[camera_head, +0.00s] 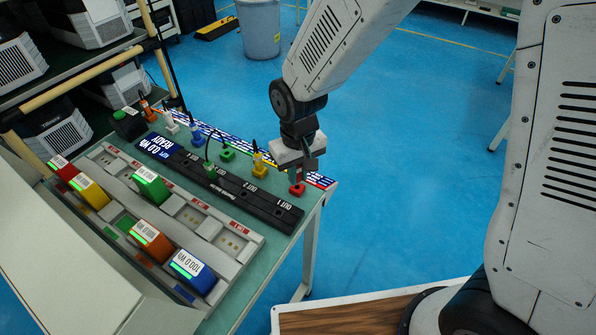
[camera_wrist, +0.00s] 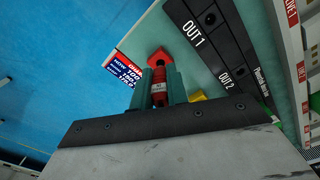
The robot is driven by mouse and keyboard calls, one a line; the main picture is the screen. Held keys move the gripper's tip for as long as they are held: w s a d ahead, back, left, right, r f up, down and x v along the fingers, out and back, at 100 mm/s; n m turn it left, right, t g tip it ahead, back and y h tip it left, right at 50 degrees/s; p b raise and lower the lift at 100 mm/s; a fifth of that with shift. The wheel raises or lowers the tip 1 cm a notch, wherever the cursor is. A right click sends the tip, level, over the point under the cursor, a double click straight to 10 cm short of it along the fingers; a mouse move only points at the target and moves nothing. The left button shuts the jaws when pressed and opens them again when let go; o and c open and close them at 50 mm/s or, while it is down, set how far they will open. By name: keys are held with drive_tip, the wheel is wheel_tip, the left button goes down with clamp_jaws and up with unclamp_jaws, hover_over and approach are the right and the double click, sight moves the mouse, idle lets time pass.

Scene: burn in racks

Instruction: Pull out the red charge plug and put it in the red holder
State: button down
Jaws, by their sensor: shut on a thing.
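My gripper (camera_head: 305,170) is at the near right end of the green bench. It is shut on the red charge plug (camera_wrist: 158,90), which shows between the fingers in the wrist view. The red holder (camera_head: 297,189) is a small red block on the bench corner, just below my fingertips.
A green plug (camera_head: 209,165) stands in the strip, near an empty green holder (camera_head: 228,154). A yellow plug (camera_head: 258,165) and several others stand in holders along the back edge. A grey charging rack (camera_head: 225,240) holds coloured batteries. Blue floor lies clear to the right.

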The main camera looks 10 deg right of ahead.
drive_tip(key=shift+f, duration=1.25)
drive_tip(key=c, duration=1.3)
unclamp_jaws()
drive_tip(key=shift+r, duration=0.1)
